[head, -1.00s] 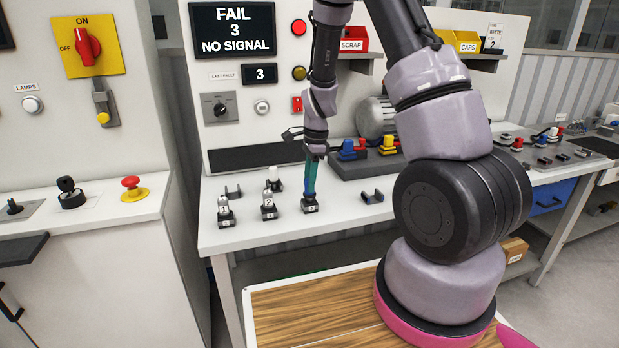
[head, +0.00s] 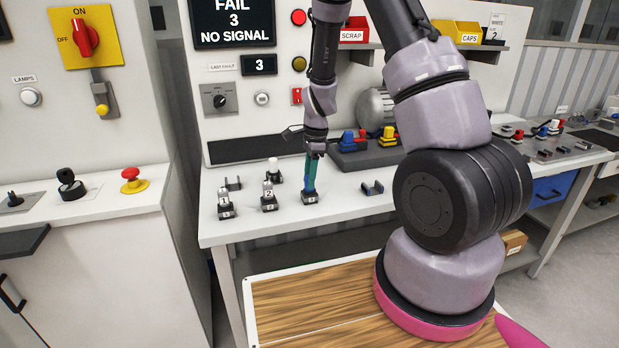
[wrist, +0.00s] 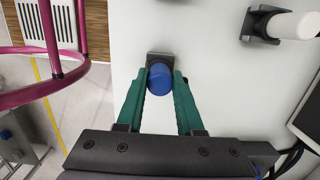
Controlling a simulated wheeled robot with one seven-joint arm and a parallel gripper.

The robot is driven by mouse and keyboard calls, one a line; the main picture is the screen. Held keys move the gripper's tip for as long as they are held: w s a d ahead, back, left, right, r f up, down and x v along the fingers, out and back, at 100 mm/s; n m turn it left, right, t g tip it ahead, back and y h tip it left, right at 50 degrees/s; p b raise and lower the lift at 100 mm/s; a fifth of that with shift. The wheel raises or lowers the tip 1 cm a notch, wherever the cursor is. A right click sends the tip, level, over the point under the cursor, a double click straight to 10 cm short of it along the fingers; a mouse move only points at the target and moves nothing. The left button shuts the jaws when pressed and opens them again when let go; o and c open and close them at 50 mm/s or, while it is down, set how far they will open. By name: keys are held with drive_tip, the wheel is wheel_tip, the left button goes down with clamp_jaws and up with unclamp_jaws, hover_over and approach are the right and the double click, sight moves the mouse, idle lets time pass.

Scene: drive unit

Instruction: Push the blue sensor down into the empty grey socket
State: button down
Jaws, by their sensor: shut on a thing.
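The blue sensor (head: 309,189) stands upright over the grey socket numbered 3 (head: 310,199) at the bench front. My gripper (head: 311,178), with green fingers, points down from above and is shut on the sensor. In the wrist view the sensor's round blue top (wrist: 160,78) sits between the two fingertips (wrist: 160,86). The dark socket (wrist: 163,58) shows just behind it. The sensor's lower end meets or nearly meets the socket; I cannot tell how deep it sits.
Sockets numbered 1 (head: 225,207) and 2 (head: 269,202) hold parts to the left. A white-capped part (head: 273,174) stands behind. The screen (head: 233,24) reads "FAIL 3 NO SIGNAL".

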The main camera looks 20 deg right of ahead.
drive_tip(key=shift+c, duration=2.3)
unclamp_jaws()
